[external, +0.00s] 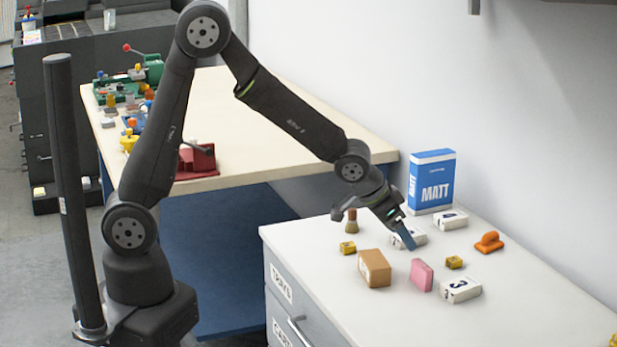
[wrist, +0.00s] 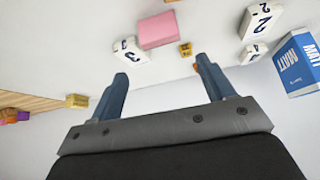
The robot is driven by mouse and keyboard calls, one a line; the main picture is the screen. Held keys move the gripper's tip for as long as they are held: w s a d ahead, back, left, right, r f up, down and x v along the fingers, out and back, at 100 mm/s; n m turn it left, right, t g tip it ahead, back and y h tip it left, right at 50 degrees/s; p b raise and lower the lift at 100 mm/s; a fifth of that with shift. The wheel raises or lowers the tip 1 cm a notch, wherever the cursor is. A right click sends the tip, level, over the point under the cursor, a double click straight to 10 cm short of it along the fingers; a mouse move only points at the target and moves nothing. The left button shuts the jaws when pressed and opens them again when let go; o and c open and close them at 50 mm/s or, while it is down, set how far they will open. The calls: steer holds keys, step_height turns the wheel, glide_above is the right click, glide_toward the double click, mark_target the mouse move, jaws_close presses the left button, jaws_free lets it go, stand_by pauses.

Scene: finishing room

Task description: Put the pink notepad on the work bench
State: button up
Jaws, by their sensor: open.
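The pink notepad (external: 421,275) stands on the white drawer cabinet top (external: 350,285), right of a brown box. It also shows in the wrist view at the top (wrist: 158,30), beyond the fingertips. My gripper (external: 405,240) is open above the cabinet top, up and behind the notepad in the external view. In the wrist view its two blue fingers (wrist: 165,75) are spread with nothing between them. The work bench (external: 290,125) has a cream top and stands to the left, behind my arm.
Around the notepad are the brown box (external: 374,268), a block marked 3 (external: 461,290), small yellow blocks (external: 454,262), other numbered blocks (external: 450,220), an orange tool (external: 489,242), a brush (external: 351,222) and a blue MATT box (external: 432,180). The bench's middle is clear; its left edge holds tools.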

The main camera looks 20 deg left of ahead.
steer(key=g+y, duration=0.1)
steer(key=y, duration=0.1)
glide_toward(424, 268)
steer(key=shift+n, duration=0.5)
steer(key=x, duration=0.6)
steer(key=shift+d+f, duration=0.1)
steer(key=shift+d, duration=0.1)
steer(key=shift+x, duration=2.6)
steer(key=shift+a, duration=0.1)
steer(key=c, duration=0.8)
